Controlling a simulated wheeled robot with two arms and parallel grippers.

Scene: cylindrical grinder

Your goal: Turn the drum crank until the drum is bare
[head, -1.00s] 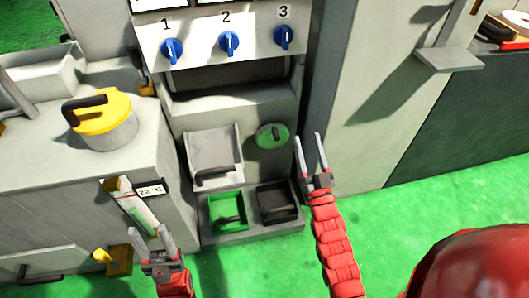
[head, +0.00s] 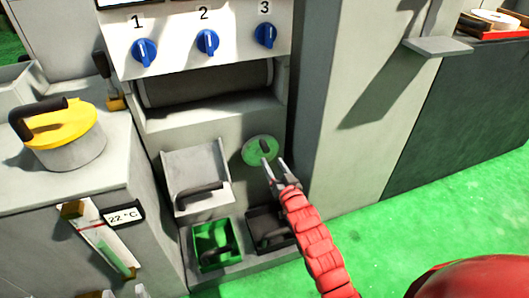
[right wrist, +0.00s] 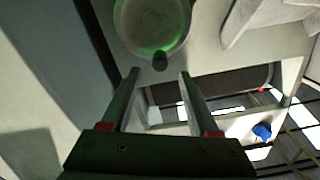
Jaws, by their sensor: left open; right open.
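The drum crank, a green disc (head: 260,151) with a dark handle, is on the grey machine front. In the right wrist view the disc (right wrist: 150,22) is at the top, its handle knob (right wrist: 160,61) just beyond and between my fingertips. My right gripper (head: 275,163) is open and empty; its fingertips overlap the disc's lower edge in the head view, and contact cannot be told. It also shows in the right wrist view (right wrist: 159,74). A grey drum (head: 205,84) lies in the dark slot under the blue knobs.
Blue knobs (head: 207,42) numbered 1 to 3 sit above the slot. A grey tray (head: 195,170), a green bin (head: 212,235) and a black bin (head: 264,222) are below. A yellow-lidded pot (head: 62,128) stands left. A grey column (head: 345,110) rises to the right.

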